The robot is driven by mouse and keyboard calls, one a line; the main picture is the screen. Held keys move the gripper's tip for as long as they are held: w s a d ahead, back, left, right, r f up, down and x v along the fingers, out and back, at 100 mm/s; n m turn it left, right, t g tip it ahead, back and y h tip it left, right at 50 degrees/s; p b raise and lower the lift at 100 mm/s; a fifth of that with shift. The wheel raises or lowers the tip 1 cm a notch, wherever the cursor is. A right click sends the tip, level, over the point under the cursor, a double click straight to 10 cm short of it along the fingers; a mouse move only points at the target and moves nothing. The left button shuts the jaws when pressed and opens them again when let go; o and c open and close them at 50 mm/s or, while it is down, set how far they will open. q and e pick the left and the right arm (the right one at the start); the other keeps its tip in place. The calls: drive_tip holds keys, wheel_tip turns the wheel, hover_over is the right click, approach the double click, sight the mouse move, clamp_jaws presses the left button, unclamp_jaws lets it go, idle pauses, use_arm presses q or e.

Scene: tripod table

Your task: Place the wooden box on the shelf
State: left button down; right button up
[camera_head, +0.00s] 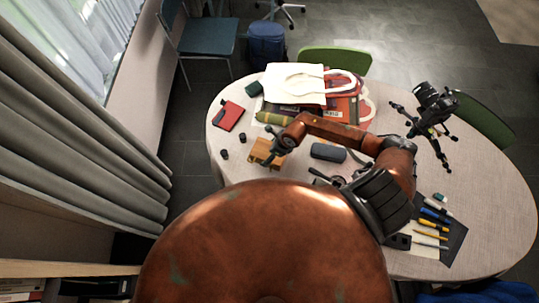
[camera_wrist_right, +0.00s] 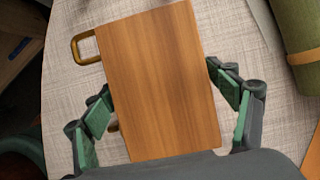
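The wooden box (camera_head: 266,152) is a small light-brown block on the round table's left side. It also shows in the right wrist view (camera_wrist_right: 158,85), with a brass-coloured handle (camera_wrist_right: 84,47) on its left. My right gripper (camera_head: 278,150) is at the box from above. A pale wooden shelf (camera_head: 60,268) is at the bottom left of the head view. My left gripper is not visible.
The table (camera_head: 225,170) also holds a red notebook (camera_head: 228,116), small dark items, a white bag (camera_head: 295,84), a green roll (camera_head: 272,118), a dark case (camera_head: 328,152) and a camera tripod (camera_head: 430,110). Pens lie on a black mat at right. Curtains (camera_head: 80,130) hang at left.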

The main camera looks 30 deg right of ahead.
drive_tip(key=c, duration=1.6)
drive_tip(key=shift+r, duration=0.1)
drive_tip(key=shift+c, duration=0.4)
